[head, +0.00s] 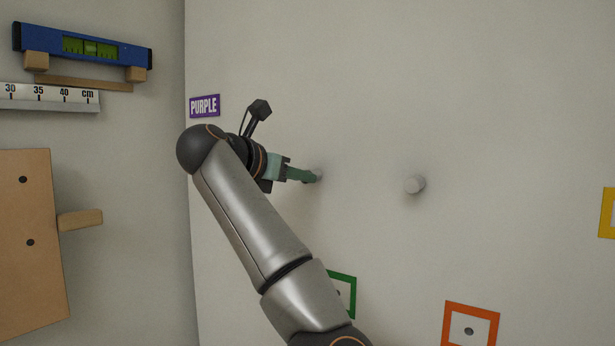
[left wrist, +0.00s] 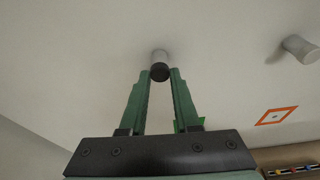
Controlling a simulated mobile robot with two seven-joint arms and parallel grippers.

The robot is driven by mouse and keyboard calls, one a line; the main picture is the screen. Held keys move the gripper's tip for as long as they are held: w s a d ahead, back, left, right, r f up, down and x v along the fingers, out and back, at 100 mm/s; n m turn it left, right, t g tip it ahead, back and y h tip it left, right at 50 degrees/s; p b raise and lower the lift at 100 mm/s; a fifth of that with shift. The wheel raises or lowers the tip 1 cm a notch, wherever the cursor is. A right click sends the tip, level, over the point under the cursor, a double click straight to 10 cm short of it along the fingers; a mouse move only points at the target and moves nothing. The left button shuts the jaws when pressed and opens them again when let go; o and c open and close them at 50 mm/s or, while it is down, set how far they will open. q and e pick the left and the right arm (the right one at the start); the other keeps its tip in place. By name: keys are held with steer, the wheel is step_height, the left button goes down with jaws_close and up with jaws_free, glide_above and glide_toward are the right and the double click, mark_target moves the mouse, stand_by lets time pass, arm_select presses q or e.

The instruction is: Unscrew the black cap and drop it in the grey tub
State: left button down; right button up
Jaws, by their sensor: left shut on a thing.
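My left gripper (head: 316,177) reaches a pale round peg on the wall in the head view. In the left wrist view my left gripper (left wrist: 160,77) has its green fingers closed in on the black cap (left wrist: 160,72), one fingertip on each side. The cap sits at the end of a grey peg (left wrist: 160,55) that stands out from the wall. In the head view the cap is hidden by the fingers. My right gripper is not in view. The grey tub is not seen in either view.
A second bare grey peg (head: 414,184) stands to the right. Green (head: 343,292), orange (head: 470,323) and yellow (head: 606,213) frames mark the wall. A purple sign (head: 205,106) is near my arm. A spirit level (head: 83,46) and a wooden board (head: 30,240) are on the left wall.

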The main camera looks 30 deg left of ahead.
arm_select(q)
steer(key=n, duration=0.2)
steer(key=n+h, duration=0.1)
steer(key=n, duration=0.1)
steer(key=shift+a+h, duration=0.15)
steer(key=shift+h, duration=0.15)
steer(key=c, duration=0.9)
jaws_free()
